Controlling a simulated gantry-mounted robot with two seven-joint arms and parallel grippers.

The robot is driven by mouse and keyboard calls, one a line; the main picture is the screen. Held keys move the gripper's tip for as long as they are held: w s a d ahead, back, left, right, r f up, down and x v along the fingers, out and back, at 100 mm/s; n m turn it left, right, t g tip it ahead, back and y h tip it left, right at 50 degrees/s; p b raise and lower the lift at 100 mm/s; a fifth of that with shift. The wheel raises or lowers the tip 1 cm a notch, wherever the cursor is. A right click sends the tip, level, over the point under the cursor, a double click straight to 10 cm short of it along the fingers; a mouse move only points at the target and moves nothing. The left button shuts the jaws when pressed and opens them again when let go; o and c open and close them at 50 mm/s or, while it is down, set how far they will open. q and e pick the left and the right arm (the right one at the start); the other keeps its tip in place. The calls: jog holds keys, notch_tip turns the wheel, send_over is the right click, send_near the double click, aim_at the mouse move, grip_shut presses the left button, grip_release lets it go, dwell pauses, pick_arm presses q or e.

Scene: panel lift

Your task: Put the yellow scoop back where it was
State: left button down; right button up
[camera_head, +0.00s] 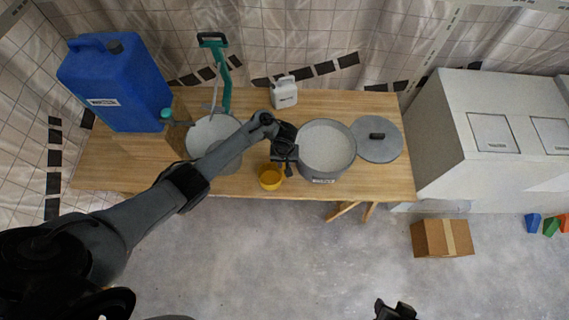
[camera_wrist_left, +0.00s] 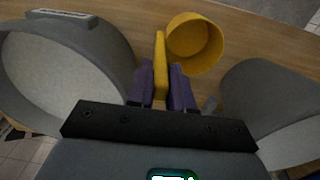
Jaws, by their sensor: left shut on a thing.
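The yellow scoop (camera_head: 270,180) is near the table's front edge, between the two grey pots. My left gripper (camera_head: 284,160) is shut on its handle. In the left wrist view the purple fingers (camera_wrist_left: 162,88) clamp the yellow handle, and the scoop's round cup (camera_wrist_left: 195,43) lies just beyond the fingertips, with its inside visible. I cannot tell whether the scoop touches the wooden table. My right gripper (camera_head: 395,311) shows only in part at the bottom edge of the head view, away from the table; its jaws are unclear.
A grey pot with pale contents (camera_head: 326,145) stands right of the gripper, beside a grey lid (camera_head: 377,150). Another grey pot (camera_head: 208,132) is partly behind my left arm. A blue canister (camera_head: 117,85), white jug (camera_head: 284,93) and green-handled tool (camera_head: 226,90) stand further back.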

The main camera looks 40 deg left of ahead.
pick_arm(q)
jog(key=shift+f, duration=0.1)
jog(key=c, duration=1)
grip_release()
